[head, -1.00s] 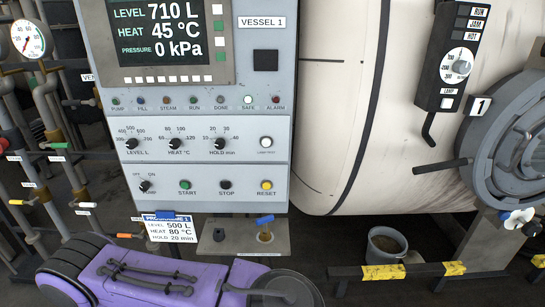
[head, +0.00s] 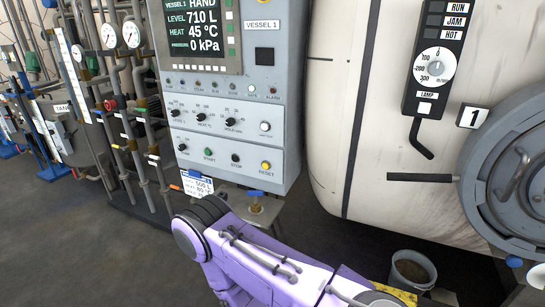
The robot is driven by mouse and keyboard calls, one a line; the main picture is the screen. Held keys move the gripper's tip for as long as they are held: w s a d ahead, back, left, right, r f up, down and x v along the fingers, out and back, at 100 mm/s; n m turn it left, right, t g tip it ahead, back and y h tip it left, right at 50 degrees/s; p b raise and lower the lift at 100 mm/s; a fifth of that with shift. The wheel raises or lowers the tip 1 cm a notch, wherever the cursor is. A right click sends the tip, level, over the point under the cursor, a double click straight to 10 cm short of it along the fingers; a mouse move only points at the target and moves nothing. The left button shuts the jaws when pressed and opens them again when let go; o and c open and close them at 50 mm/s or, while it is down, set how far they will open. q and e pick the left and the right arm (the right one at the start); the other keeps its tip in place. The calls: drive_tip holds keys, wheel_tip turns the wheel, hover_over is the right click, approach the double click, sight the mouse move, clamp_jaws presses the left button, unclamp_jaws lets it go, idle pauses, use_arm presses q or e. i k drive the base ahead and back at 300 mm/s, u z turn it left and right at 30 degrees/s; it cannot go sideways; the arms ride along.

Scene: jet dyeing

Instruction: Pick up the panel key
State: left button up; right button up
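A small blue-handled piece (head: 256,193) stands upright on the grey ledge (head: 232,196) below the control panel (head: 228,147). It may be the panel key, but it is too small to be sure. One of my purple arms (head: 262,262) crosses the bottom of the view just in front of the ledge. Neither gripper shows, so I cannot see whether either one is open or shut.
A white card (head: 197,183) hangs at the panel's lower left. The pale vessel (head: 385,180) and its round door (head: 510,170) fill the right. A grey bucket (head: 411,271) stands below. Pipes with gauges (head: 131,34) stand left; the floor (head: 75,225) at lower left is clear.

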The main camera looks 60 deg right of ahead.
sight(254, 193)
drive_tip(key=z, duration=1.8)
